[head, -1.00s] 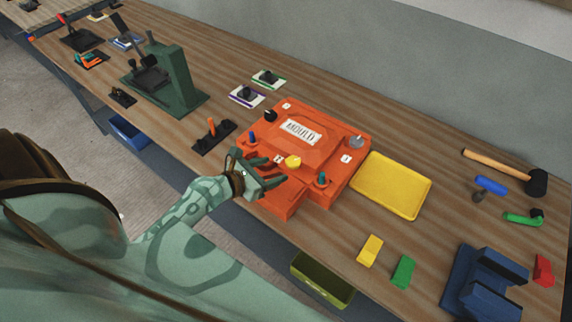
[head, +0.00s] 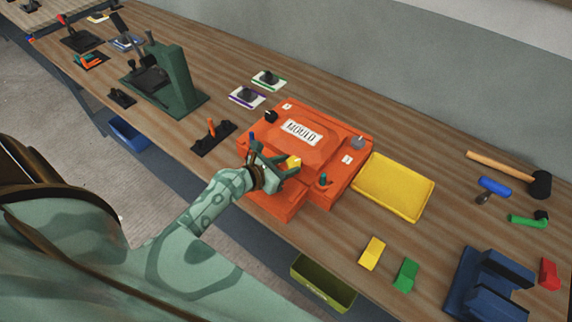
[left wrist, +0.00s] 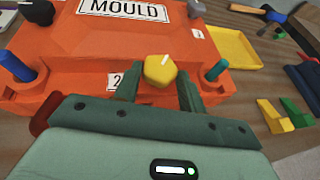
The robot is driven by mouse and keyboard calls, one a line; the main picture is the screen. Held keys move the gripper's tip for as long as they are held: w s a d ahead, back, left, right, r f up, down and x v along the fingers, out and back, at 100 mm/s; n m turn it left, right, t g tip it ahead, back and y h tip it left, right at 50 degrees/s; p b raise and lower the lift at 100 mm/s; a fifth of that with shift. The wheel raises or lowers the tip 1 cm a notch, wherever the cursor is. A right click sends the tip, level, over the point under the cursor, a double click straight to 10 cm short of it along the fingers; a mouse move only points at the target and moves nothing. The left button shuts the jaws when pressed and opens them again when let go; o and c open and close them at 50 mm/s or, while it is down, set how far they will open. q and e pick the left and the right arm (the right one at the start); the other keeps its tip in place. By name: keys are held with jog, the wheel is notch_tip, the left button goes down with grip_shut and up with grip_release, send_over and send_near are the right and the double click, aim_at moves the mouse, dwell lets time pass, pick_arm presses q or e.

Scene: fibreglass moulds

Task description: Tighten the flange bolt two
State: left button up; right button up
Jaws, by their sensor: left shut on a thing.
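The orange mould (head: 316,151) with a "MOULD" label sits on the workbench. A yellow bolt knob (head: 293,162) stands at its front flange; in the left wrist view the yellow knob (left wrist: 160,70) has a white mark on top and a "2" tag beside it, partly hidden. My left gripper (head: 287,169) is at the front of the mould, its fingers on either side of the yellow knob and shut on it. Its fingers also show in the left wrist view (left wrist: 158,85). A blue knob (left wrist: 16,66) and a teal knob (left wrist: 217,70) stand to either side. My right gripper is out of view.
A yellow tray (head: 426,211) lies right of the mould. Yellow (head: 372,252) and green (head: 405,274) blocks, a blue stand (head: 488,285) and a mallet (head: 539,184) are further right. A black rack with an orange tool (head: 212,138) is at left.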

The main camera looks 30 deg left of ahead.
pick_arm(q)
jog(key=shift+a+m+h+b, duration=0.25)
jog(key=shift+m+h+b, duration=0.55)
jog(key=o, duration=1)
jog(key=shift+r, duration=0.1)
jog(key=shift+c, duration=0.2)
